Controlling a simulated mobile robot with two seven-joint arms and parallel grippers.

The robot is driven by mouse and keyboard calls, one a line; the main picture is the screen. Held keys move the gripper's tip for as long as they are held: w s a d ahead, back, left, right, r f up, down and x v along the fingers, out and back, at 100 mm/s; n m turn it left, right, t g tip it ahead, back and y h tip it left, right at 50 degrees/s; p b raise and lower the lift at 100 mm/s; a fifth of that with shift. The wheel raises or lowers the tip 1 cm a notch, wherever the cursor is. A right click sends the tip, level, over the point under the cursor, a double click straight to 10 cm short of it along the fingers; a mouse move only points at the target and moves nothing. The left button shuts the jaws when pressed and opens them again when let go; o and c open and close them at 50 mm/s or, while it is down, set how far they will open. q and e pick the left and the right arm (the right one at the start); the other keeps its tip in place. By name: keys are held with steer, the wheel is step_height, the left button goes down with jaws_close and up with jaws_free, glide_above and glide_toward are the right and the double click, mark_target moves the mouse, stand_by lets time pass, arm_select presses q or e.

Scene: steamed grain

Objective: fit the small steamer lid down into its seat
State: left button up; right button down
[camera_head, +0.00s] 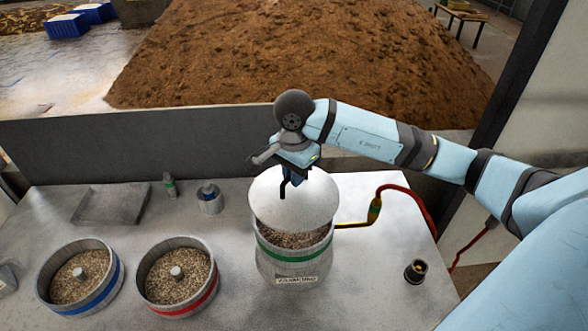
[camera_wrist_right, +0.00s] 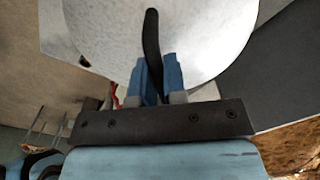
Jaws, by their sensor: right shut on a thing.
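The small steamer lid (camera_head: 310,208) is a pale round disc with a dark handle. My right gripper (camera_head: 287,180) is shut on that handle. In the right wrist view the lid (camera_wrist_right: 205,40) fills the top, and the dark handle (camera_wrist_right: 152,50) stands between the blue fingers (camera_wrist_right: 157,80). The lid is over the green-banded steamer (camera_head: 293,262), covering the back of its opening. Grain shows along the front of the opening, so the lid appears raised or offset toward the back. Whether it touches the rim I cannot tell. My left gripper is not in view.
A blue-banded tub (camera_head: 112,287) and a red-banded tub (camera_head: 198,297) of grain stand at left. A shallow tray (camera_head: 112,205), a small bottle (camera_head: 169,185) and a metal canister (camera_head: 209,199) sit behind. A red hose (camera_head: 412,194) and dark cup (camera_head: 415,271) lie right.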

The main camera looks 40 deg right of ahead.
mark_target(294, 194)
steer(key=shift+f+b, duration=0.3)
steer(key=shift+f, duration=0.35)
step_height(294, 194, down, 2)
steer(key=shift+f+b, duration=0.25)
steer(key=shift+b, duration=0.3)
steer(key=shift+f, duration=0.7)
steer(key=shift+b, duration=0.35)
steer(key=shift+f+b, duration=0.25)
steer(key=shift+b, duration=0.15)
steer(key=shift+b, duration=0.4)
steer(key=shift+f, duration=0.25)
steer(key=shift+f+b, duration=0.35)
steer(key=shift+b, duration=0.3)
